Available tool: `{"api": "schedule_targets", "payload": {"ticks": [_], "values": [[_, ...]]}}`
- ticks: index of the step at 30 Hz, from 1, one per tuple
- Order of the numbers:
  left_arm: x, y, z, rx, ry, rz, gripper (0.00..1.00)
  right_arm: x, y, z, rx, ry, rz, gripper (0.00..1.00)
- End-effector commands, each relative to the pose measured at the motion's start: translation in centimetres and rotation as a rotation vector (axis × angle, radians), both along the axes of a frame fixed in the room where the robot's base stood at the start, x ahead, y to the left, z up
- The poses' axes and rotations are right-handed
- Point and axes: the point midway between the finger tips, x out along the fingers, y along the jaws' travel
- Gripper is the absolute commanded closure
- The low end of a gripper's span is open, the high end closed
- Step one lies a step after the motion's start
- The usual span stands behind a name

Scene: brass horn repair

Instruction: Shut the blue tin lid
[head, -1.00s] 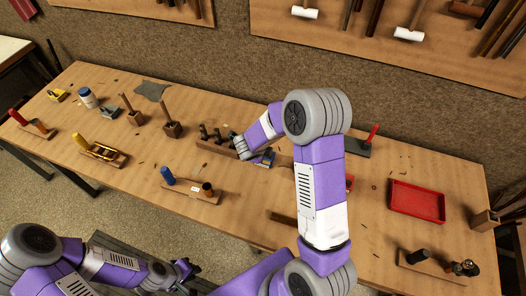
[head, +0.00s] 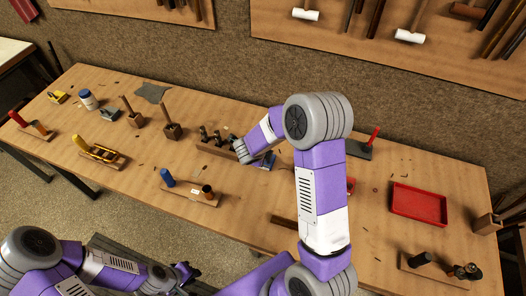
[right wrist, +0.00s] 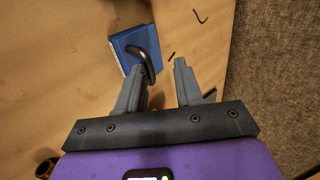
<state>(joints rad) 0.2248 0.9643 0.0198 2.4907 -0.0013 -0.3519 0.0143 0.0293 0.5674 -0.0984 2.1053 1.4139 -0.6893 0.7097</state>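The blue tin (head: 265,163) lies on the bench near the middle, partly behind my right wrist. In the right wrist view it is a blue box shape (right wrist: 122,46) beyond the left finger. A dark curved bar (right wrist: 153,58) stands at its near right edge, close to that fingertip; I cannot tell if they touch. How far the lid is open is unclear.
A wooden rack with dark pieces (head: 213,146) stands just left of the tin. A block with a blue and a brown piece (head: 187,193) is nearer the front edge. A red tray (head: 419,204) lies at the right. The bench between tin and tray is partly hidden by my right arm.

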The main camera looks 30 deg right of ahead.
Motion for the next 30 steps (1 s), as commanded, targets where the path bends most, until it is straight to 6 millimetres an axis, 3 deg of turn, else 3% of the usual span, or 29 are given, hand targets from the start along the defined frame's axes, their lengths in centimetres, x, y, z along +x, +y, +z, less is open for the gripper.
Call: {"api": "schedule_targets", "payload": {"ticks": [5, 16, 30], "values": [[0.0, 0.0, 0.4, 0.0, 0.0, 0.0, 0.79, -0.3, 0.6, 1.1, 0.001, -0.003, 0.002, 0.64], [0.0, 0.0, 2.1, 0.0, 0.0, 0.0, 0.79, -2.4, 3.1, 5.7, 0.0, -0.002, 0.001, 0.64], [0.0, 0.0, 2.2, 0.0, 0.0, 0.0, 0.79, -2.8, 3.4, 6.1, 0.0, 0.0, 0.0, 0.64]]}}
